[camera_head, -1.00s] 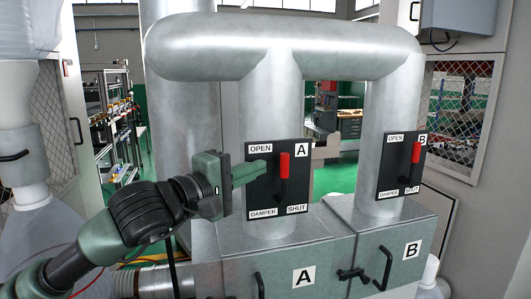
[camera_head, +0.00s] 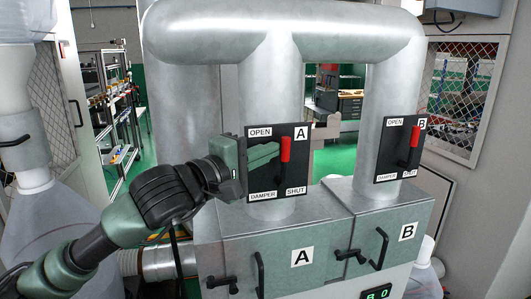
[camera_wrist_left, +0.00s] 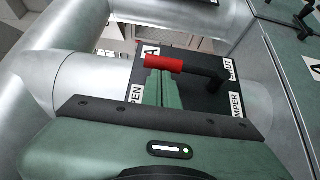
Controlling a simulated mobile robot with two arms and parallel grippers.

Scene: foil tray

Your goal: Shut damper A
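Damper A's black panel (camera_head: 262,186) is on the left vertical duct, with OPEN at the top and SHUT at the bottom. Its lever has a red grip (camera_head: 285,149), which stands upright at the top, toward the A label. My left gripper (camera_head: 276,152) reaches in from the left across the panel, its green fingers at the red grip's left side. In the left wrist view the fingers (camera_wrist_left: 163,90) lie close together, with no clear gap, and the red grip (camera_wrist_left: 164,63) crosses just at their tips. I cannot tell if they touch. My right gripper is not in view.
Damper B's panel (camera_head: 386,164), with a similar red-gripped lever (camera_head: 415,147), is on the right duct. Below are metal boxes with A (camera_head: 302,257) and B (camera_head: 407,232) labels and black handles.

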